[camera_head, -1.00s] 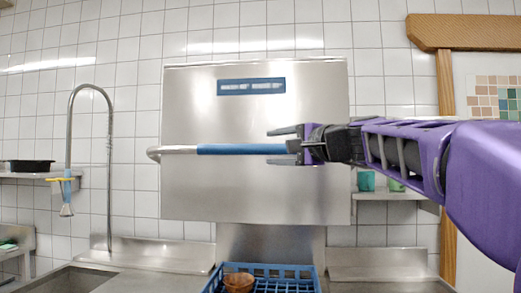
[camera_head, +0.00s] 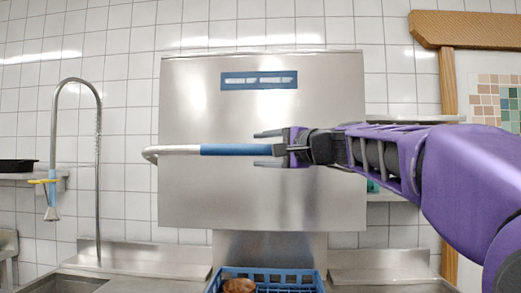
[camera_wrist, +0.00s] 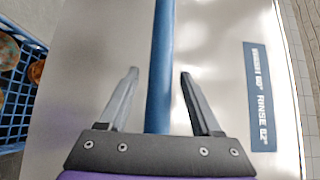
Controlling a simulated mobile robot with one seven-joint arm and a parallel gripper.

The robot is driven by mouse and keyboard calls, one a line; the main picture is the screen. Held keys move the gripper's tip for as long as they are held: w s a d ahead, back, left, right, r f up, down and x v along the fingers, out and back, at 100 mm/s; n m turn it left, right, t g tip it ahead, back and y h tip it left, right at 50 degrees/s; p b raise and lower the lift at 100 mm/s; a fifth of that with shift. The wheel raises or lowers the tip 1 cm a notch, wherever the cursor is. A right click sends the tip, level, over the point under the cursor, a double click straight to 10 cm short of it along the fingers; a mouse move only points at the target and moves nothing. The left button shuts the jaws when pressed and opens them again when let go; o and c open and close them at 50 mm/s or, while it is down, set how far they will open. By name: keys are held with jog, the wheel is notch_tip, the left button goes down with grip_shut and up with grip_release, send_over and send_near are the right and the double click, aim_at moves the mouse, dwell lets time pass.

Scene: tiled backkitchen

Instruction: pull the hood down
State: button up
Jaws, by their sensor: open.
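The hood (camera_head: 225,110) is a large stainless steel box raised above the counter, with a blue label panel (camera_head: 259,80) on its front. A horizontal bar handle (camera_head: 235,149) with a blue grip runs across the hood's front. My gripper (camera_head: 268,148) is open at the right part of the handle, with one finger above and one below the bar. In the wrist view, the blue bar (camera_wrist: 161,65) runs between the two open fingers (camera_wrist: 158,88), with gaps on both sides. The handle's right end is hidden behind my gripper.
A blue dish rack (camera_head: 290,276) holding a brown bowl (camera_head: 239,286) stands below the hood. A tall curved faucet (camera_head: 98,150) stands at left. A black tray (camera_head: 17,166) sits on the left shelf. Wooden trim (camera_head: 448,80) is at right.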

jog(key=shift+w+a, duration=0.3)
grip_shut()
dwell(0.3)
dwell(1.1)
